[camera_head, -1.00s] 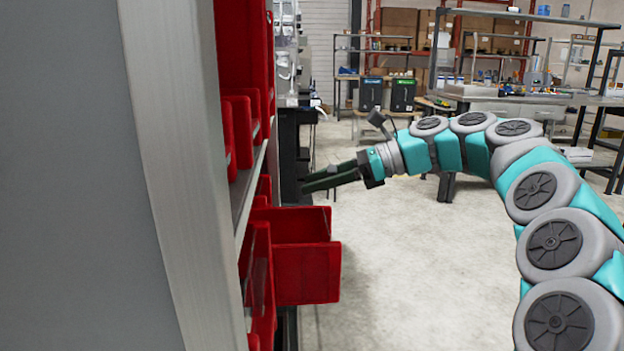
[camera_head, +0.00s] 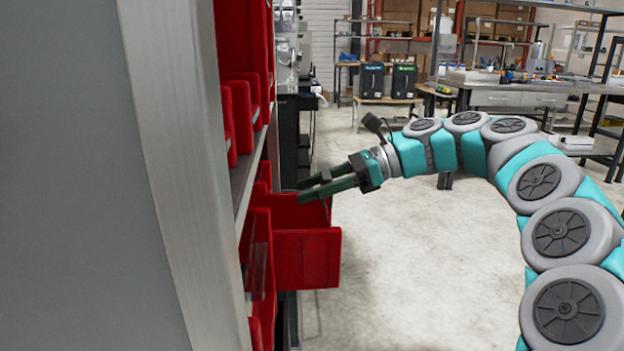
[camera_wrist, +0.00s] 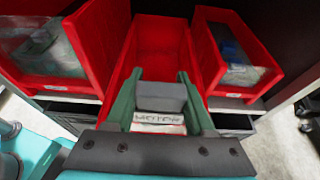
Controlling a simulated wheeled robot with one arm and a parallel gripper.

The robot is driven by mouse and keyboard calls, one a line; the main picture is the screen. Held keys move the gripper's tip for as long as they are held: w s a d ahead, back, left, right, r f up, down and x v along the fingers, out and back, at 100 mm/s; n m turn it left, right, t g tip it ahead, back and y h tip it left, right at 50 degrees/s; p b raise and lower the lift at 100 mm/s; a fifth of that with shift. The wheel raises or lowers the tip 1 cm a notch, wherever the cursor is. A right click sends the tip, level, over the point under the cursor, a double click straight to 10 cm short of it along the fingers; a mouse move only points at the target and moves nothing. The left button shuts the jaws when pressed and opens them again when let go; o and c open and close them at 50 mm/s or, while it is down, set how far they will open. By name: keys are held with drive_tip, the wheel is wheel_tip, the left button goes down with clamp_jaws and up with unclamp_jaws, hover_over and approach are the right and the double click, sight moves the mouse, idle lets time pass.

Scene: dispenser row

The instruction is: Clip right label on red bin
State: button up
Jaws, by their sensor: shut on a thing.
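The red bin (camera_head: 308,259) that stands out from the shelf is below and beside my gripper (camera_head: 322,189) in the head view. In the wrist view, the middle red bin (camera_wrist: 157,50) looks empty and lies just ahead of my fingers. My gripper (camera_wrist: 160,100) has dark green fingers shut on a label (camera_wrist: 158,124), a white card with dark lettering and a grey upper part. The lettering is too small to read surely. The label is near the bin's front; I cannot tell whether it touches the bin.
Two other red bins flank the middle one in the wrist view: the left bin (camera_wrist: 75,80) and the right bin (camera_wrist: 265,85), both holding bagged items. The grey shelf upright (camera_head: 180,180) stands close at left. Open floor (camera_head: 400,270) lies right of the bins.

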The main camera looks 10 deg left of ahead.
drive_tip(key=shift+f+b, duration=0.8)
drive_tip(key=shift+f, duration=1.25)
drive_tip(key=o, duration=1.4)
drive_tip(key=shift+d, duration=0.15)
drive_tip(key=v, duration=0.7)
drive_tip(key=shift+d+r, duration=0.15)
drive_tip(key=shift+d, duration=0.05)
